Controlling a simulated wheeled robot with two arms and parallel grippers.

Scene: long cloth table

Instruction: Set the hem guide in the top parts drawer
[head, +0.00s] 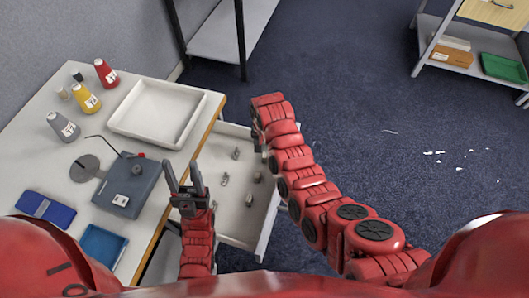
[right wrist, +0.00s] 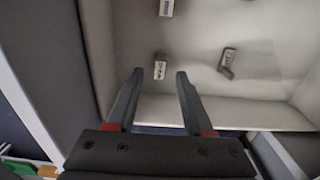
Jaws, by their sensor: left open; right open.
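The open parts drawer (head: 228,218) juts out from the table's right side and holds several small metal parts (head: 236,153). I cannot tell which of them, if any, is the hem guide. My left gripper (head: 186,178) is open and empty, fingers pointing away, near the table edge and the drawer's left side. My right gripper, at the end of the arm over the drawer's right side, is mostly hidden in the head view. In the right wrist view it (right wrist: 160,72) is open, with a small part (right wrist: 160,66) lying beyond the fingertips and another part (right wrist: 227,62) to the right.
On the table are a white tray (head: 130,106), several bottles (head: 88,99), a grey-blue device (head: 130,187), a blue box (head: 45,208) and a blue tray (head: 101,245). A shelf cart (head: 470,60) stands far right.

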